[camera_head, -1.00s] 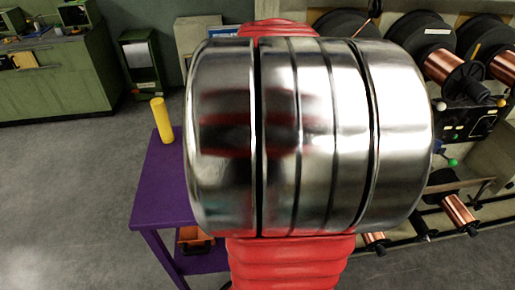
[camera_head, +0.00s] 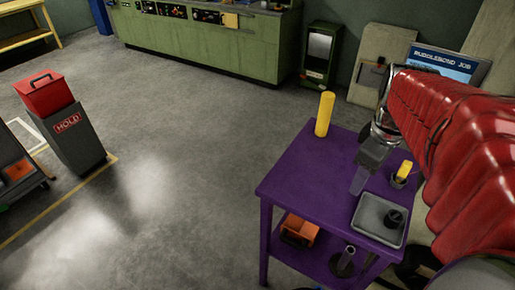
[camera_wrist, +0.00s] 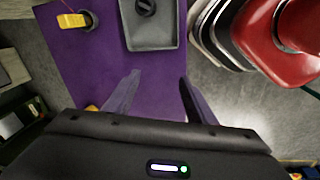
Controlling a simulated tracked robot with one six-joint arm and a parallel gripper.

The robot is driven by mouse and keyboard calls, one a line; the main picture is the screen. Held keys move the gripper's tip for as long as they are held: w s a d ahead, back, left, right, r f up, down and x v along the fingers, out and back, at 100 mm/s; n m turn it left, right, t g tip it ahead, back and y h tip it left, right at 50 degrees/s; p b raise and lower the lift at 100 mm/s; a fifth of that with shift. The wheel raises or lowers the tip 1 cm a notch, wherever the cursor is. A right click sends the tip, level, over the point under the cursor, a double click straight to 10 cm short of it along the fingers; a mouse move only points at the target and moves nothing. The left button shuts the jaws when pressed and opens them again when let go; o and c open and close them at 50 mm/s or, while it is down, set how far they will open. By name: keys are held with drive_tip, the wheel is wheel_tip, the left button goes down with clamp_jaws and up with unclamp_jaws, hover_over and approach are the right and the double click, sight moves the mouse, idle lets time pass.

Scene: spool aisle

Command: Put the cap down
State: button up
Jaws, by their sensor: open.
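A small dark round piece, probably the cap (camera_head: 394,218), rests in a grey tray (camera_head: 367,226) on the purple table (camera_head: 310,165). The dark piece also shows in the wrist view (camera_wrist: 146,8), partly cut by the top edge, in the tray (camera_wrist: 150,38). My gripper (camera_wrist: 158,78) is open above the purple table top, with nothing between its fingers. In the head view my gripper (camera_head: 359,180) hangs over the table, between the yellow cylinder and the tray, apart from the tray.
A yellow cylinder (camera_head: 325,113) stands at the table's back corner. A dark cup with a yellow piece (camera_head: 404,170) stands behind the tray. An orange bin (camera_head: 299,231) sits on the lower shelf. A grey HOLD bin (camera_head: 72,135) stands left; the floor between is clear.

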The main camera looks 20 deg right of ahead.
drive_tip(key=a+r+m+t+y, duration=0.1)
drive_tip(key=a+m+t, duration=0.3)
drive_tip(key=a, duration=1.7)
drive_tip(key=shift+s+a+r+m, duration=0.15)
drive_tip(key=shift+s+a+m, duration=0.3)
drive_tip(key=shift+m, duration=0.35)
